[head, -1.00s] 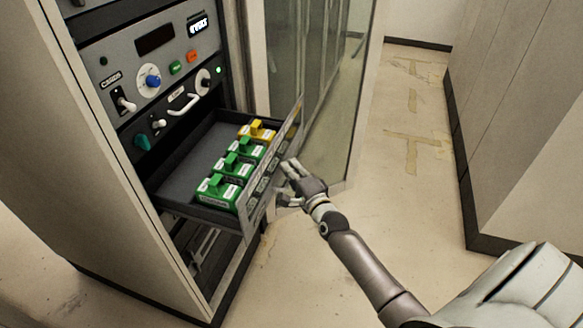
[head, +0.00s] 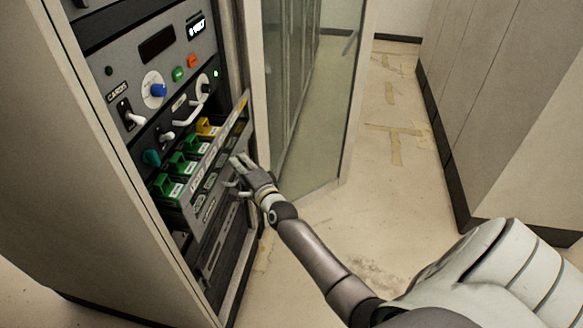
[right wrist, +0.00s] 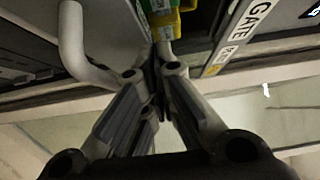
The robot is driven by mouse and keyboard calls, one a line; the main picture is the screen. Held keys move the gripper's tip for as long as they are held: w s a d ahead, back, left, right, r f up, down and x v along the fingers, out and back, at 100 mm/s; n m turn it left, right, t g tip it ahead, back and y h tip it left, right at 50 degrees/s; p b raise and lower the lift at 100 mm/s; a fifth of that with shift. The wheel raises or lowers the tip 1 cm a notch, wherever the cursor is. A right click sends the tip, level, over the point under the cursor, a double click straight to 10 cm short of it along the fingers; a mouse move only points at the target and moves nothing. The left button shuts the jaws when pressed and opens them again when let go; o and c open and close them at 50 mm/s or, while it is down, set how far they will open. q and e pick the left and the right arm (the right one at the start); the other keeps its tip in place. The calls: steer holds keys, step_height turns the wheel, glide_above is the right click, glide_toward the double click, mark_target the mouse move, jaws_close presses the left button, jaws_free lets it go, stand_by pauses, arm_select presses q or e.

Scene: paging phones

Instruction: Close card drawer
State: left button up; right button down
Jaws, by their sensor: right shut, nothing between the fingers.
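The card drawer (head: 214,163) sits in the rack in the head view, with its front panel a short way out from the rack face. Green card blocks (head: 182,163) and a yellow one (head: 206,127) show behind the panel's top edge. My right gripper (head: 236,172) is shut and empty, with its fingertips at the drawer's front panel; contact cannot be told for sure. In the right wrist view the shut fingers (right wrist: 158,65) point at the drawer front, beside a pale handle (right wrist: 76,45), with the yellow block (right wrist: 167,22) above. My left gripper is not in view.
The rack panel (head: 150,75) above the drawer carries knobs, switches and a white handle (head: 188,109). A glass door (head: 325,110) stands open at the right of the rack. The floor (head: 340,220) is clear, and cabinets (head: 500,110) line the right side.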

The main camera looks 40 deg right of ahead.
steer(key=w+a, duration=0.2)
steer(key=w+a+b, duration=0.1)
steer(key=w+a, duration=0.1)
steer(key=w, duration=0.1)
steer(key=shift+w+a+b, duration=0.15)
steer(key=shift+a+b, duration=0.15)
steer(key=shift+w+a, duration=0.65)
steer(key=shift+w, duration=0.2)
steer(key=shift+w+a+b, duration=0.25)
steer(key=shift+b, duration=0.1)
steer(key=shift+r, duration=0.15)
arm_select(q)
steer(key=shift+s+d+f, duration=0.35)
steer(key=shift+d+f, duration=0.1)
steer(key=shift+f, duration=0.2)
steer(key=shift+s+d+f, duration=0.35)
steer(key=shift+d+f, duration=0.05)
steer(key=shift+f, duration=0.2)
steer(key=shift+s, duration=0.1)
arm_select(e)
steer(key=shift+a+r, duration=0.1)
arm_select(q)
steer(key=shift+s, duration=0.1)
